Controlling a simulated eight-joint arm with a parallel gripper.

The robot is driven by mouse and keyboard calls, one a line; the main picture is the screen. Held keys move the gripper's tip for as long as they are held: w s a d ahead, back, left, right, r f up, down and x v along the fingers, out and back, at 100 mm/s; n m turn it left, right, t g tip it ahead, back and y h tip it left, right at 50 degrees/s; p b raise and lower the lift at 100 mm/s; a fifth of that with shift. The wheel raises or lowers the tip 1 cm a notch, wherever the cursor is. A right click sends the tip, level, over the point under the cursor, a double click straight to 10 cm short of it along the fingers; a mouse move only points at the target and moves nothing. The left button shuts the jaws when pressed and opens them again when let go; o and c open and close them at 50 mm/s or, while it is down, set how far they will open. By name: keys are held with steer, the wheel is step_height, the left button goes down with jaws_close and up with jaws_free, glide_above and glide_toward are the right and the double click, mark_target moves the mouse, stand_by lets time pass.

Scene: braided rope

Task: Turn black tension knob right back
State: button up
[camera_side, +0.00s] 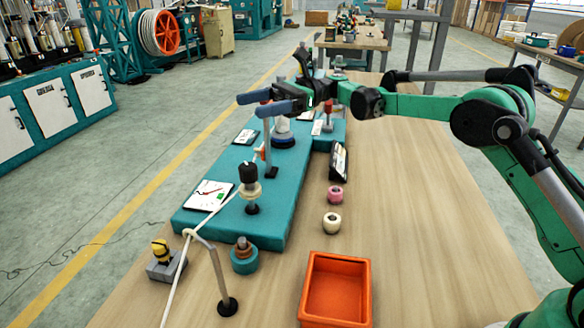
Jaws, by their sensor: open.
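The black tension knob (248,172) stands upright on a cream spool and short post, near the front of a teal base (272,212). My gripper (249,105) has two blue-grey fingers pointing left in the picture. It is open, with nothing seen between the fingers. It is above the base, farther back than the knob and apart from it. A white rope (215,208) runs past the knob to a bent grey post (217,275) in front. I cannot tell how far the knob is turned.
An orange tray (336,258) is empty at the front. Pink (335,194) and cream (332,222) rolls and a dark tilted screen (338,162) stand right of the base. A yellow-topped switch (160,252) is front left. The right side of the table is clear.

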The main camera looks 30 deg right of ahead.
mark_target(248, 172)
steer(key=f+m+t, duration=0.1)
steer(key=f+t, duration=0.1)
steer(key=f, duration=0.1)
steer(key=s+f+m+t, duration=0.1)
steer(key=f+t, duration=0.1)
steer(key=f, duration=0.2)
steer(key=f+m+t+h, duration=0.1)
steer(key=f+m+t, duration=0.1)
steer(key=f, duration=0.2)
steer(key=shift+s+a, duration=0.15)
steer(key=shift+a, duration=0.15)
steer(key=shift+x, duration=2.55)
jaws_close()
steer(key=n+g, duration=0.1)
steer(key=g, duration=0.1)
steer(key=n+g, duration=0.2)
steer(key=n+g+y, duration=0.1)
steer(key=g, duration=0.2)
steer(key=shift+s+n, duration=0.35)
steer(key=shift+n, duration=0.05)
